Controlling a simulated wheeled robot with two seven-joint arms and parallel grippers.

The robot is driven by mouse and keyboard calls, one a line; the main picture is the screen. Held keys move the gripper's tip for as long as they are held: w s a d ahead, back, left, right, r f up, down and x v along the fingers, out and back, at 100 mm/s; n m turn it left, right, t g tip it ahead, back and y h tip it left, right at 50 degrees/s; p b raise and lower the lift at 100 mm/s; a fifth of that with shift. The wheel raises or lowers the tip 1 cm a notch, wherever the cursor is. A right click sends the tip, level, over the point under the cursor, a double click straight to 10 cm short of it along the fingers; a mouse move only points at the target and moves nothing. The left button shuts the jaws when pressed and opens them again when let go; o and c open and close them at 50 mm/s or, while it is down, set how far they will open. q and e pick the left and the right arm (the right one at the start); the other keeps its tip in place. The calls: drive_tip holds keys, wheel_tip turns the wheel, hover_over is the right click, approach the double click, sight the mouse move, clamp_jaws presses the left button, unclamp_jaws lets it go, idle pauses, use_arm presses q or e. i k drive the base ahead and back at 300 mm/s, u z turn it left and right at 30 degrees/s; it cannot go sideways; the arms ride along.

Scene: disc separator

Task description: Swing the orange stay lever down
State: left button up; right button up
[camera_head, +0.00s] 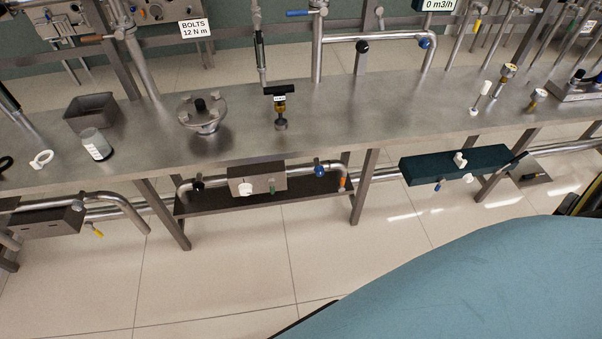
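Two orange parts show in the head view, and I cannot tell which is the stay lever. One is an orange handle (91,38) at the upper left, lying roughly level on a rail behind the bench. The other is a small orange piece (342,183) on the pipe below the bench, close to a bench leg. Both are small in the picture, and their pivots cannot be made out. Neither of my grippers is in view.
A long steel bench (360,118) crosses the view. On it stand a grey bin (91,109), a glass jar (96,144), a round clamp fixture (206,114) and a black-handled valve (280,106). Pipes and a dark teal box (455,165) sit below. Tiled floor lies clear in front.

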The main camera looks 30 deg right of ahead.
sight(341, 188)
drive_tip(key=u, duration=0.35)
drive_tip(key=i, duration=1.05)
drive_tip(key=z, duration=1.4)
